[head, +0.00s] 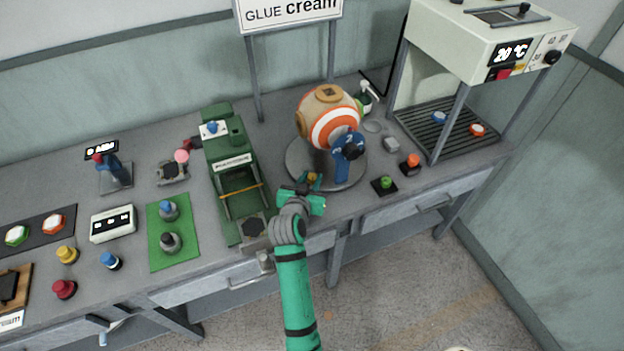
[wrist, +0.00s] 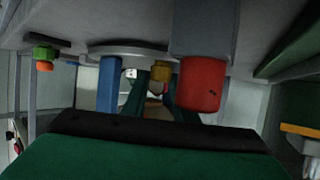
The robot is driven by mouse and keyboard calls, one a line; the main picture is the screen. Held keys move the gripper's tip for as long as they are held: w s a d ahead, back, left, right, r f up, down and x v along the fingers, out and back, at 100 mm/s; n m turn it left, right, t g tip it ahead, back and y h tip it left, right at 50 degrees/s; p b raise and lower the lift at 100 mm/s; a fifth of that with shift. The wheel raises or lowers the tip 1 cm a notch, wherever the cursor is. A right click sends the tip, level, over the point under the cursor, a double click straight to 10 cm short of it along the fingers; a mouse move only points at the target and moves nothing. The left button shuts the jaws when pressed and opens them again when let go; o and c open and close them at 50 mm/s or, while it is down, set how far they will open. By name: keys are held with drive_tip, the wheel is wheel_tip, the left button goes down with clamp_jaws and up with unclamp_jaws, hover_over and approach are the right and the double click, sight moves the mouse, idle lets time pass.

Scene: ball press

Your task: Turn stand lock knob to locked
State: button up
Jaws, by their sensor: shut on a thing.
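The stand has a round grey base (head: 300,168) and a blue bracket (head: 336,165) that carries an orange, white and tan ball (head: 330,115). The yellow stand lock knob (head: 314,177) is at the front of the base. My gripper (head: 308,187) is at the knob, shut on it. In the wrist view, the yellow knob (wrist: 161,70) shows at the dark green fingers (wrist: 151,88), and the blue bracket (wrist: 110,85) is left of them. The fingers hide part of the knob, and I cannot read its lock position.
A green press (head: 238,178) stands left of the stand. Green (head: 385,182) and orange (head: 413,160) buttons are to its right. In the wrist view a red cylinder (wrist: 200,84) is close beside the fingers. The table edge is just under my arm.

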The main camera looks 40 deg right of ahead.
drive_tip(key=shift+w+a+m+g+h, duration=0.1)
drive_tip(key=shift+m+g+h, duration=0.3)
drive_tip(key=shift+m+g, duration=0.25)
drive_tip(key=o, duration=1.1)
drive_tip(key=shift+a, duration=0.1)
drive_tip(key=v, duration=1)
drive_tip(key=shift+s+a+r, duration=0.15)
drive_tip(key=shift+s+a, duration=0.05)
drive_tip(key=shift+s, duration=0.05)
